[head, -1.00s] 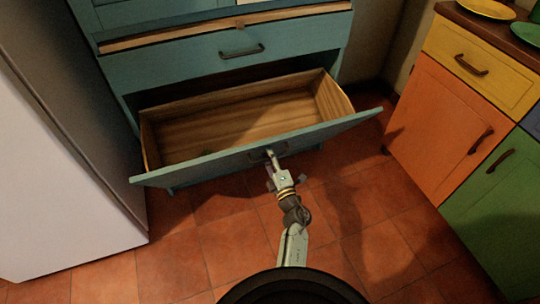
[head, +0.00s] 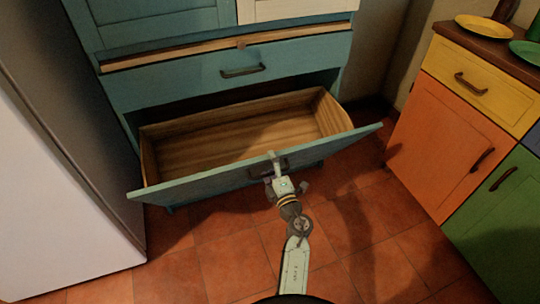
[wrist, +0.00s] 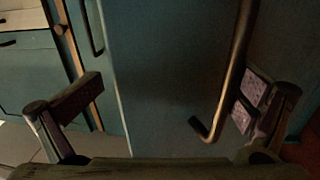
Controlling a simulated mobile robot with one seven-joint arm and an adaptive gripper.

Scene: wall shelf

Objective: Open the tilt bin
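The tilt bin is a teal front panel (head: 215,172) with a wooden box (head: 235,138) behind it. In the head view it leans well out from the cabinet, and the box looks empty. Its dark bar handle (wrist: 236,72) runs down the right of the wrist view, between my fingers and close to the right finger's pads. My gripper (head: 281,170) is at the handle on the panel's outer face. In the wrist view my gripper (wrist: 168,103) is open, with its fingers wide apart. Whether the right pads touch the handle I cannot tell.
A white fridge (head: 55,190) is at the left. Orange (head: 440,135), yellow and green cabinet fronts stand at the right, with plates (head: 487,27) on top. The tiled floor (head: 365,235) is clear.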

